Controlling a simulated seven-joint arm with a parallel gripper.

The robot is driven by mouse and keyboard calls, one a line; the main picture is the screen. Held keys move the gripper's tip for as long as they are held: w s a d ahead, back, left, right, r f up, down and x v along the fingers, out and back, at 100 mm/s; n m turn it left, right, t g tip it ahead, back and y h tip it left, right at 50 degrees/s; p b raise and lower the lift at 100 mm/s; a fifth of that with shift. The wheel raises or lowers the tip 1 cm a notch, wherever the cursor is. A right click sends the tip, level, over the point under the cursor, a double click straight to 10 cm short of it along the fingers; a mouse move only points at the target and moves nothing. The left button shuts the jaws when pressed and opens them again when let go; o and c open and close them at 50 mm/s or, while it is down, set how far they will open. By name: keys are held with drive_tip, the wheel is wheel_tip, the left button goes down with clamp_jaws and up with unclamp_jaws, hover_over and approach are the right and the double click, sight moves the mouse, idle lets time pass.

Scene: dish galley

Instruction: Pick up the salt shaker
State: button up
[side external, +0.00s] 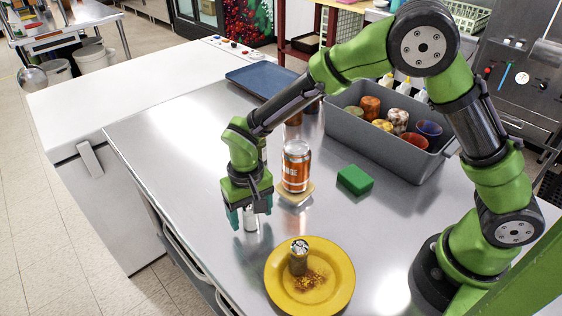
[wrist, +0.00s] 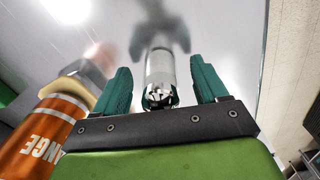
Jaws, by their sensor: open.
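A small shaker with a pale body and a shiny metal top, likely the salt shaker (side external: 250,222), stands upright on the steel table. In the wrist view the shaker (wrist: 160,70) is between the two teal fingers, with a gap visible on each side. My gripper (side external: 248,211) is open, pointing down around its upper part; my gripper's fingers (wrist: 161,78) also show in the wrist view. A second shaker (side external: 298,264), with brownish contents and a metal top, stands on the yellow plate (side external: 340,289) beside spilled brown flakes.
An orange can (side external: 296,170) stands on a tan pad (side external: 307,190) close to my gripper; the can (wrist: 45,140) fills the wrist view's left. A green sponge (side external: 355,180) lies farther right. The table's left is clear.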

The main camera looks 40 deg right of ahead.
drive_tip(key=shift+f, duration=0.5)
drive_tip(key=c, duration=1.2)
